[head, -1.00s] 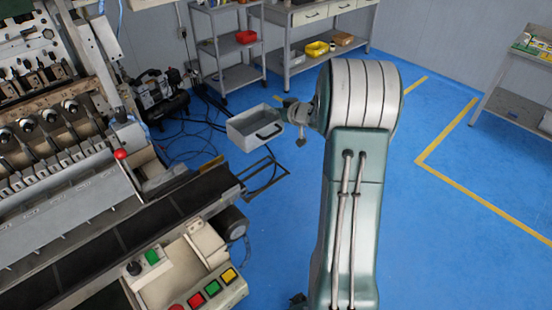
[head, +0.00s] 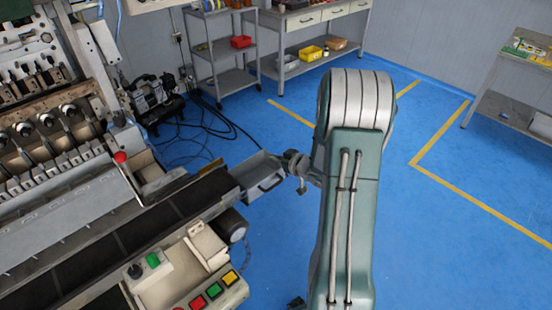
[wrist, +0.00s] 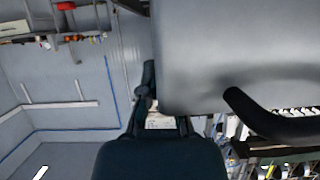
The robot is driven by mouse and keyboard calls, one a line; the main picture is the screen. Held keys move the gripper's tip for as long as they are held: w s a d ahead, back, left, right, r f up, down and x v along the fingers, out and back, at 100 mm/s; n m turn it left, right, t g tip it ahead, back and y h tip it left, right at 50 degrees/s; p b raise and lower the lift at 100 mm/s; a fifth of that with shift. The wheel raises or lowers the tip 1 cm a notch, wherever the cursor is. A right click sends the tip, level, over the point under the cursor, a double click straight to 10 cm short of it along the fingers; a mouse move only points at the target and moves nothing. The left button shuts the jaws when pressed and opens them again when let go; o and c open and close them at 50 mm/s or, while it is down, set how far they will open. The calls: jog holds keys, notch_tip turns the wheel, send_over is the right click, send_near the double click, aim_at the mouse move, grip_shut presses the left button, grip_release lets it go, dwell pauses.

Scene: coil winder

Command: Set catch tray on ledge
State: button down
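The catch tray (head: 259,176) is a grey open box with a dark handle on its near side. It is at the far right end of the conveyor in the head view, looking close to level. My gripper (head: 293,166) is at the tray's right side and appears shut on its wall. In the wrist view the tray (wrist: 205,55) fills the upper right, its handle below, with a dark finger of my gripper (wrist: 150,95) along its edge. The ledge cannot be made out clearly; the tray covers the conveyor's end, and I cannot tell whether they touch.
The dark conveyor belt (head: 125,237) runs beside the winder (head: 65,150). A motor (head: 230,225) sits below the tray, and a button panel (head: 205,292) is nearer. Cables and a compressor (head: 155,98) lie behind. Blue floor is clear to the right.

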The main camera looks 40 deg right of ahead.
jog(key=shift+d, duration=0.15)
jog(key=c, duration=0.8)
grip_release()
jog(key=shift+d+f, duration=0.1)
jog(key=shift+d, duration=0.1)
jog(key=shift+a, duration=0.15)
